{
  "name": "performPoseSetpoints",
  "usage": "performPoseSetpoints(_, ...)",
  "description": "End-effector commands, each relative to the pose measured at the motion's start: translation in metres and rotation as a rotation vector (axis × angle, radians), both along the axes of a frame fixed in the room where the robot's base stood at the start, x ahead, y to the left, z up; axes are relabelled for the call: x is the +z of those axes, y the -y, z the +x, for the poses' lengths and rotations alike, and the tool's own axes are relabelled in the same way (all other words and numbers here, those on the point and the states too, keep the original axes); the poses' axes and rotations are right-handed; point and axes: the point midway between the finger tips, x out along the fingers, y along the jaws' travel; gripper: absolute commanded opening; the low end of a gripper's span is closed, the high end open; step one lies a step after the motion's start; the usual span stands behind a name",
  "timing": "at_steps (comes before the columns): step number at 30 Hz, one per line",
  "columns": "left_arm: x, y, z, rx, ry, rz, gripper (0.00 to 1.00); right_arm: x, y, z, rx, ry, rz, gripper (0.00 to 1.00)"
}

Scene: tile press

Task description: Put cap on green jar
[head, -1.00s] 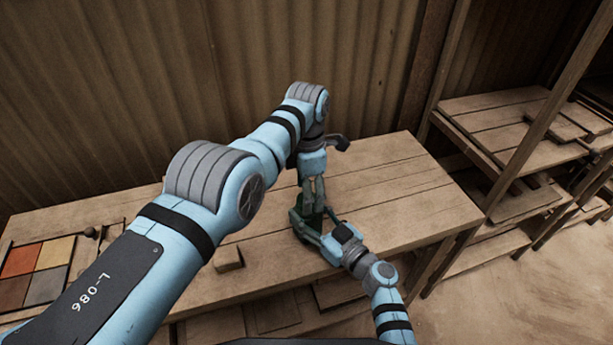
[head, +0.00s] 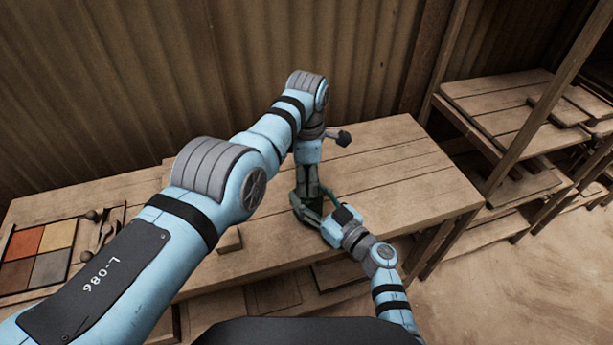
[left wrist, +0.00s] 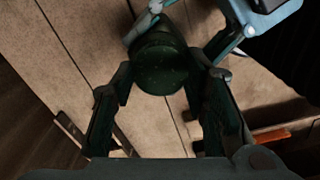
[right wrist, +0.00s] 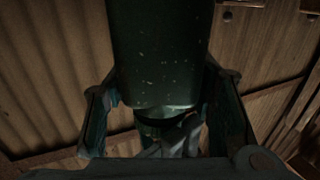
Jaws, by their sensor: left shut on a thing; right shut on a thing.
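The green jar (right wrist: 158,50) fills the upper middle of the right wrist view, between the fingers of my right gripper (head: 320,214), which is shut on its body. In the head view the grippers mostly hide the jar. My left gripper (head: 308,190) points down directly above the right one and is shut on the cap. In the left wrist view the cap (left wrist: 160,68) is a dark green disc between the left fingertips, over the jar. In the right wrist view a dark band shows at the jar's narrow end, close to the left gripper. I cannot tell whether the cap is seated.
The wooden bench (head: 400,170) is clear to the right and behind the grippers. A small wooden block (head: 229,240) lies left of them near the front edge. A tray of coloured tiles (head: 38,255) is at the far left. Wooden shelves (head: 500,120) stand on the right.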

Motion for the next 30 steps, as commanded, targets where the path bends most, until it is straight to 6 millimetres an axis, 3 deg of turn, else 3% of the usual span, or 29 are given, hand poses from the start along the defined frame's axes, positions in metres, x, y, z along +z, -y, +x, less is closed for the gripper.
performPoseSetpoints(3, -0.0014, 0.0006, -0.0029, -0.328, -0.011, 0.0, 0.07, -0.0002, 0.0003, 0.0007, -0.003, -0.001, 0.0, 0.0)
performPoseSetpoints(6, -0.0017, 0.0004, -0.0031, -0.5, -0.012, 0.0, 0.07, -0.0002, 0.0005, 0.0008, -0.003, -0.001, 0.0, 0.0)
performPoseSetpoints(14, -0.0024, 0.0006, -0.0038, -0.536, -0.014, -0.001, 0.07, -0.0003, 0.0009, 0.0011, -0.005, -0.002, -0.001, 0.0)
performPoseSetpoints(15, -0.0024, 0.0006, -0.0039, -0.536, -0.014, -0.001, 0.44, -0.0003, 0.001, 0.0012, -0.005, -0.002, -0.001, 0.0)
performPoseSetpoints(18, -0.0023, 0.0004, -0.0036, -0.535, -0.014, 0.0, 0.6, -0.0003, 0.001, 0.0011, -0.005, -0.002, -0.001, 0.0)
performPoseSetpoints(30, 0.0068, 0.0002, -0.0007, -0.534, -0.006, 0.002, 0.61, -0.0002, 0.0004, 0.0005, -0.002, -0.001, -0.001, 0.0)
